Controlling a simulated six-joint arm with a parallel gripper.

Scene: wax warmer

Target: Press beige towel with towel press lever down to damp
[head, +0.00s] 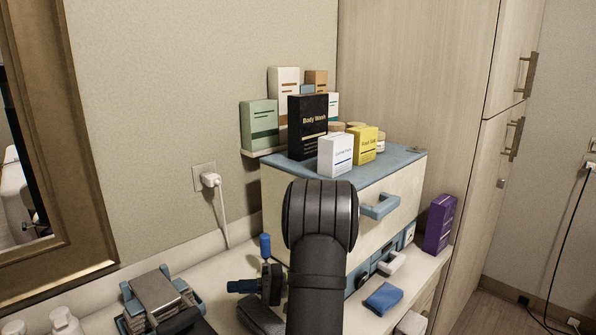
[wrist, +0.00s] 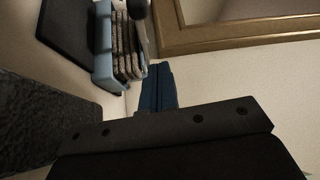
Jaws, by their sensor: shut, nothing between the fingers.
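A blue-framed holder (head: 130,307) with grey, plate-like layers stands on the counter at the lower left. In the wrist view, its light blue frame (wrist: 103,55) holds beige-grey folded layers (wrist: 124,48), which may be the towel. A dark rounded part (wrist: 137,9) lies beside them; I cannot tell if it is the press lever. My gripper (head: 233,287) is shut and empty, its blue fingers pointing left toward the holder, apart from it. The fingers also show in the wrist view (wrist: 158,85). My arm hides part of the counter.
A cream cabinet (head: 340,205) with blue handle (head: 381,206) stands behind my arm, with several boxes on top. A blue folded cloth (head: 384,298) and a purple box (head: 440,223) lie to the right. The counter between gripper and holder looks clear.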

